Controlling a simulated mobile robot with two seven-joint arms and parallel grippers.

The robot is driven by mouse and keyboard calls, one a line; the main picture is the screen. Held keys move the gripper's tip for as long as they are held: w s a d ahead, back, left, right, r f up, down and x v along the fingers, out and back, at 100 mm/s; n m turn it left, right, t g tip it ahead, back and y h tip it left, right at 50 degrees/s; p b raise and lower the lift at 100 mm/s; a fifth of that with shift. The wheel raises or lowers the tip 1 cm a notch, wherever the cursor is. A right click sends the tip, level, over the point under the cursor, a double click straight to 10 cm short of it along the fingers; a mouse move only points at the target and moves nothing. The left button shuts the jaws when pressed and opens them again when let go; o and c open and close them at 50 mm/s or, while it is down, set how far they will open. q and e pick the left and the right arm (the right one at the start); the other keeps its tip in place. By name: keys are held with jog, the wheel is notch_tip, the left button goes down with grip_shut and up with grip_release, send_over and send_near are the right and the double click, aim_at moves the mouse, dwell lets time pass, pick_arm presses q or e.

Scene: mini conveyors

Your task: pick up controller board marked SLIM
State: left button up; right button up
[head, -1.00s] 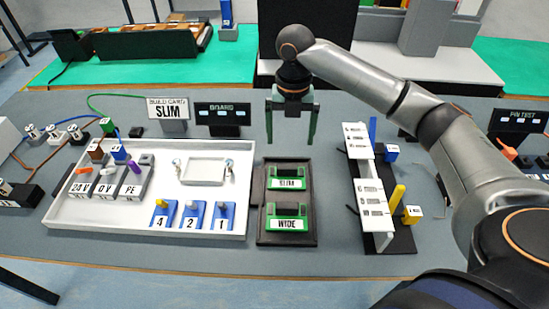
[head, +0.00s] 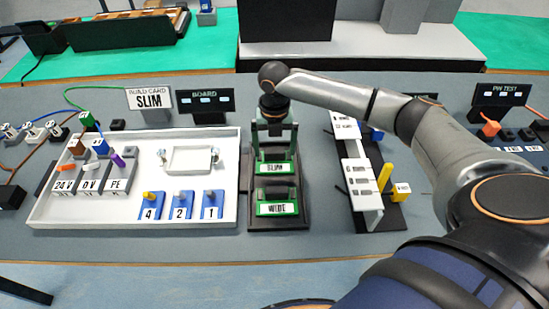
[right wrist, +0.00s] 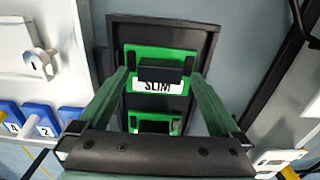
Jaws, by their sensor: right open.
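The green controller board marked SLIM (head: 275,184) lies in the upper place of a black holder (head: 247,205). In the right wrist view the SLIM board (right wrist: 158,87) shows its white label and a dark raised block. The green board marked WIDE (head: 276,209) lies nearer me in the same holder. My right gripper (head: 276,160) is open above the SLIM board, pointing down. In the right wrist view its fingers (right wrist: 162,76) appear on either side of that board, with nothing held. I cannot tell exactly how high the tips are. My left gripper is not in view.
A white tray (head: 110,217) with terminal blocks, blue numbered pieces and a small frame stands left of the holder. A white rack (head: 361,190) with yellow and blue parts stands close on the right. A build card reading SLIM (head: 150,100) and a BOARD display (head: 205,105) stand behind.

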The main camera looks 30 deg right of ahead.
jog(key=shift+f, duration=0.35)
jog(key=shift+c, duration=0.2)
jog(key=c, duration=1.4)
jog(key=shift+r, duration=0.2)
